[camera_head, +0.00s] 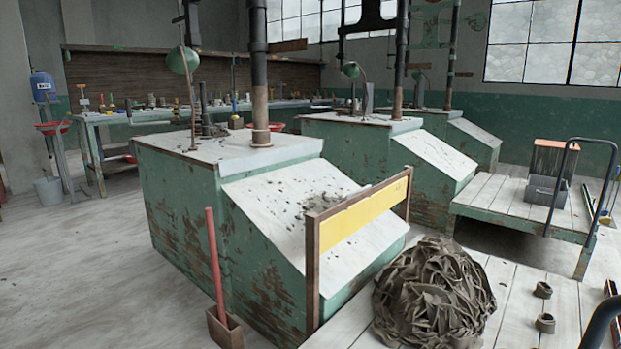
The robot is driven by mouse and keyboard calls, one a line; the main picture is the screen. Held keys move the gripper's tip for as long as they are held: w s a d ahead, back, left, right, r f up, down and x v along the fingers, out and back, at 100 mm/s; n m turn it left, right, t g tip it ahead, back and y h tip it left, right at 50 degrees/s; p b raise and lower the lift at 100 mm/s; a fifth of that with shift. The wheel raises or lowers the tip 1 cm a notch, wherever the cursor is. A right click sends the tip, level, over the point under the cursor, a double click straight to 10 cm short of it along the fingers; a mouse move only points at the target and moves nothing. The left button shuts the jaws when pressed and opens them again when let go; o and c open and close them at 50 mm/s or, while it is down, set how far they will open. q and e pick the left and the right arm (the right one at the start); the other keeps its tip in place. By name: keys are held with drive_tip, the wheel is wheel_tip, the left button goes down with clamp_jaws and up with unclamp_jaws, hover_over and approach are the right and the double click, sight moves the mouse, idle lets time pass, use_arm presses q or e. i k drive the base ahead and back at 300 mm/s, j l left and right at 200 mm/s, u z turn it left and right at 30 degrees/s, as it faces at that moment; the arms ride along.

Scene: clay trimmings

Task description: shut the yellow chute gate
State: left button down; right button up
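The yellow chute gate (362,212) is a flat yellow board between two brown upright posts at the lower end of a sloped white chute (285,200). The board sits at the top of the posts, and an open gap shows beneath it, with the chute surface visible through the gap. The near post (312,270) runs down to the chute's lower edge; the far post (407,195) is partly hidden. Dark clay crumbs lie on the chute above the gate. Neither of my grippers is in view.
A heap of grey-brown clay trimmings (433,292) lies on a plank platform (500,325) below the chute. Two small clay rings (544,324) lie to its right. A long-handled scoop (216,275) stands left of the chute. A flat cart (515,207) stands at the right. Floor at left is clear.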

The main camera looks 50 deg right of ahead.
sight(339, 227)
drive_tip(key=i+j+z, duration=0.1)
drive_tip(key=i+z, duration=0.3)
drive_tip(key=i+j+z, duration=0.25)
drive_tip(key=i+z, duration=0.15)
drive_tip(key=i, duration=0.2)
